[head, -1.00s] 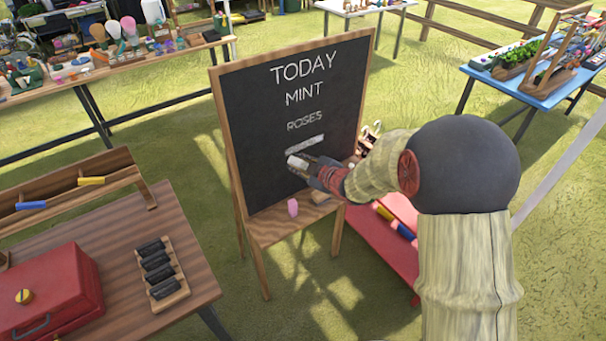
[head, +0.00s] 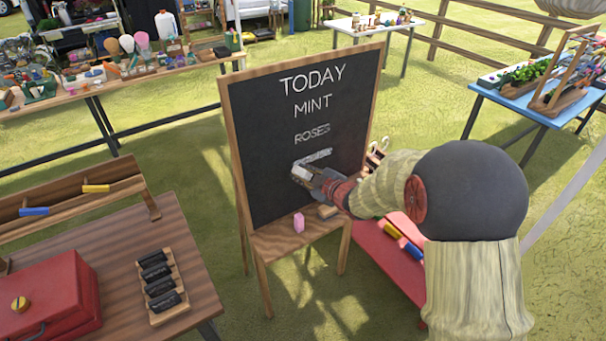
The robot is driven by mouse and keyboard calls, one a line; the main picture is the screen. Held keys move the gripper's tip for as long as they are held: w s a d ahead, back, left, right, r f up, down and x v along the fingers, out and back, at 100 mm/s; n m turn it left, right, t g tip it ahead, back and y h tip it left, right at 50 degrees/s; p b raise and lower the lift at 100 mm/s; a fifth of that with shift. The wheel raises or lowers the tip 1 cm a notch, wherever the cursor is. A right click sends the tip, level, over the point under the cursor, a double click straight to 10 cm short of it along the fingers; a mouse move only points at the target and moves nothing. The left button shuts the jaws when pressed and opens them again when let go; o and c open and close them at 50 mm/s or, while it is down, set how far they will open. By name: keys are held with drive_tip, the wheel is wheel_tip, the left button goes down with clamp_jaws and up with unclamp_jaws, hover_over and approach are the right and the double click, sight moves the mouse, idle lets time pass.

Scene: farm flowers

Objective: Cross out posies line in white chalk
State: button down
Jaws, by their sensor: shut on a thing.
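The blackboard (head: 262,130) stands on a wooden easel and reads TODAY, MINT and ROSES from the top down. Below ROSES is a smeared white chalk mark (head: 318,154), with the writing there not readable. My gripper (head: 305,173) is shut on a pale white piece, seemingly the white chalk (head: 299,171), at the lower left end of that mark. The chalk is at or very near the board; I cannot tell whether it touches. My fingers and arm hide part of the lower board.
A pink chalk (head: 299,222) and a tan block (head: 327,211) rest on the easel ledge (head: 275,241). A wooden table (head: 120,225) with a red box (head: 45,300) is at left. A red bench (head: 375,245) stands behind my arm.

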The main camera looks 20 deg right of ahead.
drive_tip(key=shift+w+a, duration=0.2)
drive_tip(key=shift+w, duration=0.45)
drive_tip(key=shift+w+d+p, duration=0.25)
drive_tip(key=shift+d, duration=0.65)
drive_tip(key=shift+w+d+p, duration=0.2)
drive_tip(key=shift+w+d, duration=0.05)
drive_tip(key=shift+d, duration=0.6)
drive_tip(key=shift+w+d+p, duration=0.65)
drive_tip(key=shift+d+p, duration=0.05)
drive_tip(key=shift+d, duration=1.25)
drive_tip(key=shift+w+d+p, duration=0.65)
drive_tip(key=shift+w+d, duration=0.05)
drive_tip(key=shift+d, duration=1.3)
drive_tip(key=shift+w+d+p, duration=0.65)
drive_tip(key=shift+d+p, duration=0.05)
drive_tip(key=shift+d, duration=1.25)
drive_tip(key=shift+s+a+b, duration=0.85)
drive_tip(key=shift+a+b, duration=0.1)
drive_tip(key=shift+a, duration=1.6)
drive_tip(key=shift+s+a+b, duration=0.8)
drive_tip(key=shift+a+b, duration=0.1)
drive_tip(key=shift+a, duration=1.65)
drive_tip(key=shift+s+a+b, duration=0.85)
drive_tip(key=shift+a+b, duration=0.1)
drive_tip(key=shift+a, duration=1.6)
drive_tip(key=s+d, duration=0.2)
drive_tip(key=s, duration=0.3)
drive_tip(key=shift+s+p, duration=0.3)
drive_tip(key=shift+s, duration=0.05)
